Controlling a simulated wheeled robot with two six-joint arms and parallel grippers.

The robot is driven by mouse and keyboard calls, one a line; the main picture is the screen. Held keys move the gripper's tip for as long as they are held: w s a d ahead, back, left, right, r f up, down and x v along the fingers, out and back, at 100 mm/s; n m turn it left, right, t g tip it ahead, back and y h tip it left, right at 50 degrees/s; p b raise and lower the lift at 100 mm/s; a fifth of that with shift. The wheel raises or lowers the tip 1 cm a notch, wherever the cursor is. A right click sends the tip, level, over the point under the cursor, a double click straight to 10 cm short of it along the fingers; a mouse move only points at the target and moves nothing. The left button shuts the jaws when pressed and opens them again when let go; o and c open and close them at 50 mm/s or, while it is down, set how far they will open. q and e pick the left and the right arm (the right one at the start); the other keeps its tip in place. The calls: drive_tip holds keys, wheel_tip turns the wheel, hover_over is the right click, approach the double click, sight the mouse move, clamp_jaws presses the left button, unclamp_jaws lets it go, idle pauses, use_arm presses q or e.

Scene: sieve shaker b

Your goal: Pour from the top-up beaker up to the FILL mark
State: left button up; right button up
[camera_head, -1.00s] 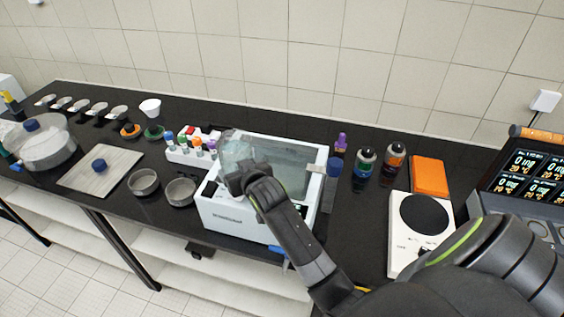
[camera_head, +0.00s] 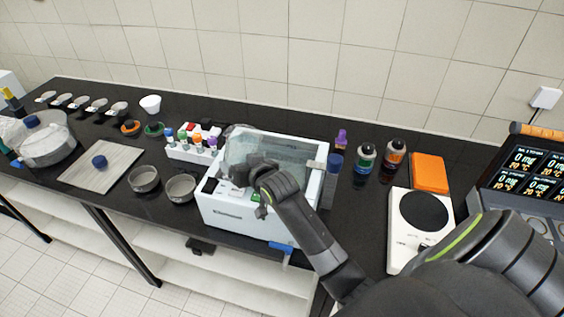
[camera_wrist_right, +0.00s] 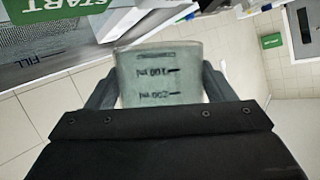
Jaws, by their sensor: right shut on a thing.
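My right gripper (camera_head: 252,172) is shut on the clear top-up beaker (camera_wrist_right: 160,72). The beaker stands between its two fingers in the right wrist view, with dark volume marks that read upside down. In the head view the gripper is over the left part of the white water bath (camera_head: 235,219), and the see-through beaker is hard to tell from the bath behind it. The FILL mark (camera_wrist_right: 40,56) shows on a grey inner wall at the left of the wrist view. The water level and any stream are not clear. My left gripper is not in view.
A tube rack (camera_head: 190,152) stands just left of the bath, with two grey bowls (camera_head: 181,188) in front. Blue (camera_head: 364,160) and orange bottles (camera_head: 391,160) and a balance (camera_head: 405,246) stand at the right. The counter's front edge is close to the bath.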

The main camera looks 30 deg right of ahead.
drive_tip(key=shift+d+r+m+y, duration=0.15)
drive_tip(key=shift+r+m+y, duration=0.15)
drive_tip(key=shift+r, duration=0.1)
drive_tip(key=shift+d+f, duration=0.1)
drive_tip(key=shift+s+m, duration=0.1)
drive_tip(key=shift+m, duration=0.2)
drive_tip(key=shift+d+f+y, duration=0.1)
drive_tip(key=shift+d+y, duration=0.05)
drive_tip(key=shift+y, duration=0.25)
drive_tip(key=shift+d+m, duration=0.1)
drive_tip(key=shift+m, duration=0.2)
drive_tip(key=shift+t, duration=0.3)
drive_tip(key=shift+d+m, duration=0.15)
drive_tip(key=shift+m, duration=0.15)
drive_tip(key=shift+f, duration=0.1)
